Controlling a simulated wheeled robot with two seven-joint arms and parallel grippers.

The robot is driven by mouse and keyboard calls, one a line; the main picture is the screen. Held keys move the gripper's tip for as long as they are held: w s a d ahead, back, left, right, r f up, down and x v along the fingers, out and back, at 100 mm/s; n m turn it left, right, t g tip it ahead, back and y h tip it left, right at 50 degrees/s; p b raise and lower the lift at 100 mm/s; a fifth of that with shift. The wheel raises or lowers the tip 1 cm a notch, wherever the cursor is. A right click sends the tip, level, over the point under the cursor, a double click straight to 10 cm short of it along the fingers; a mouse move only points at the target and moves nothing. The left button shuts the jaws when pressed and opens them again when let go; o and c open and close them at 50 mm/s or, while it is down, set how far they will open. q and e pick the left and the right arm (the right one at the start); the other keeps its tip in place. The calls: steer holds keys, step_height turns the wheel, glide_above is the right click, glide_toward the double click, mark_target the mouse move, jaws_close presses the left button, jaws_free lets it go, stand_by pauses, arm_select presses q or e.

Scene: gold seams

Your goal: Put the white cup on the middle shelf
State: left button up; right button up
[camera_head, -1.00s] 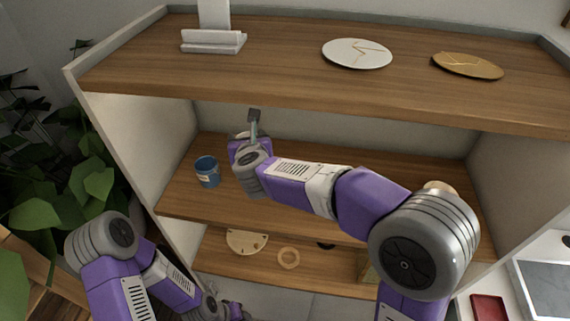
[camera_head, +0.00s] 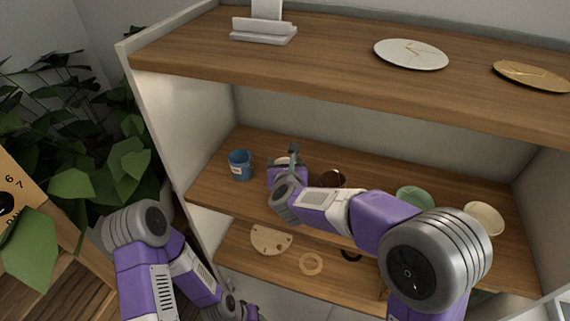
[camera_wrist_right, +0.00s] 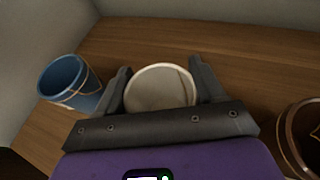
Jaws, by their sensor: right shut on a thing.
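The white cup (camera_wrist_right: 160,88) is between the two dark fingers of my right gripper (camera_wrist_right: 163,84) in the right wrist view. The gripper is shut on it. In the head view only a pale bit of the cup (camera_head: 283,160) shows behind my right gripper (camera_head: 291,158). The cup is over the middle shelf (camera_head: 222,197), right of the blue cup. Whether its base touches the board is hidden. My left arm hangs low at the left, and its gripper end is mostly cut off at the bottom edge.
The blue cup (camera_wrist_right: 70,82) stands close on the left. A brown bowl (camera_head: 331,178) is close on the right, with a green bowl (camera_head: 415,197) and a cream bowl (camera_head: 484,218) further right. The top shelf (camera_head: 330,60) overhangs.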

steer(key=shift+f, duration=0.15)
steer(key=o, duration=1.2)
steer(key=shift+c, duration=0.2)
steer(key=a+v, duration=0.1)
steer(key=v, duration=1.1)
steer(key=shift+d+r, duration=0.25)
steer(key=shift+d, duration=0.15)
